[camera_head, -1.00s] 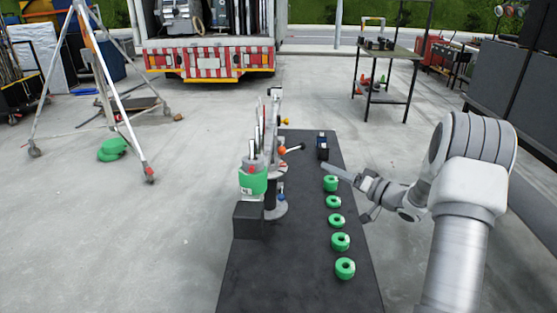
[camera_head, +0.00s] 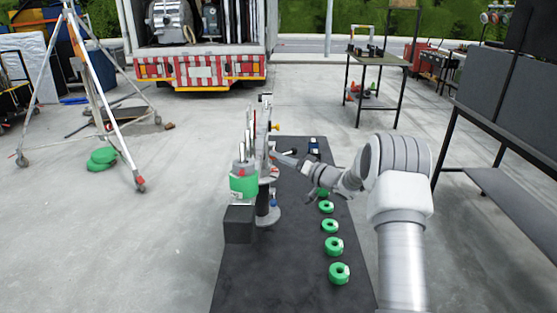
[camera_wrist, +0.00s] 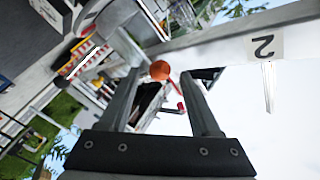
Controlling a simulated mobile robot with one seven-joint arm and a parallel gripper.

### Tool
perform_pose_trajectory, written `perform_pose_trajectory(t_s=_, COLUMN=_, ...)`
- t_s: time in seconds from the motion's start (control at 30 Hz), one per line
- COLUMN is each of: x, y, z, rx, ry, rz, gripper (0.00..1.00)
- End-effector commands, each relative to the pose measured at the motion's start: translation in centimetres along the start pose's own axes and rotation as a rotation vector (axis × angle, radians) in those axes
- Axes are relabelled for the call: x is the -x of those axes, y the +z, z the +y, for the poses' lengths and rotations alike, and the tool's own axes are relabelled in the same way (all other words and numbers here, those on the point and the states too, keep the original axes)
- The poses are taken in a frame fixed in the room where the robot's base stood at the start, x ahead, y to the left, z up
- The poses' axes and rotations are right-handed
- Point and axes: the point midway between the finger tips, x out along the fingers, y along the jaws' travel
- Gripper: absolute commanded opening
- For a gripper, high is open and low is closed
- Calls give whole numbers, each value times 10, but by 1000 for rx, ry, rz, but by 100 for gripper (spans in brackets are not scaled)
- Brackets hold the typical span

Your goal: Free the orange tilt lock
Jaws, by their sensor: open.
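The orange tilt lock shows in the wrist view as a round orange knob (camera_wrist: 160,70). It appears between the tips of my open gripper (camera_wrist: 160,78), with space visible on both sides; I cannot tell how deep between the fingers it lies. In the head view my gripper (camera_head: 280,159) reaches in from the right beside the grey upright head assembly (camera_head: 262,170) on the black table. The knob is not clearly visible there, near or behind my fingers.
The black table (camera_head: 285,270) has several green tape rolls (camera_head: 330,226) along its right side and a small dark blue-black device (camera_head: 314,147) at the back. A green-banded holder (camera_head: 243,183) stands left of the assembly. A white tripod stand (camera_head: 110,100) is on the floor at left.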

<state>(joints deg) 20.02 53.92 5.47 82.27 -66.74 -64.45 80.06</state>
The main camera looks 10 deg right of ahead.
Motion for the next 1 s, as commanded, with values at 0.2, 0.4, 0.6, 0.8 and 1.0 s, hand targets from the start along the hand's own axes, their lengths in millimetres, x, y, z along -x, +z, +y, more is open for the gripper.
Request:
perform_pose_trajectory(t_s=0.2, x=-14, y=0, z=0, rx=0, ry=0, rz=0, gripper=64)
perform_pose_trajectory(t_s=0.4, x=-15, y=0, z=0, rx=-1, ry=0, rz=1, gripper=64)
perform_pose_trajectory(t_s=0.6, x=-15, y=0, z=0, rx=0, ry=0, rz=1, gripper=39)
perform_pose_trajectory(t_s=0.8, x=-15, y=0, z=0, rx=0, ry=0, rz=1, gripper=3)
perform_pose_trajectory(t_s=1.0, x=-15, y=0, z=0, rx=0, ry=0, rz=0, gripper=0)
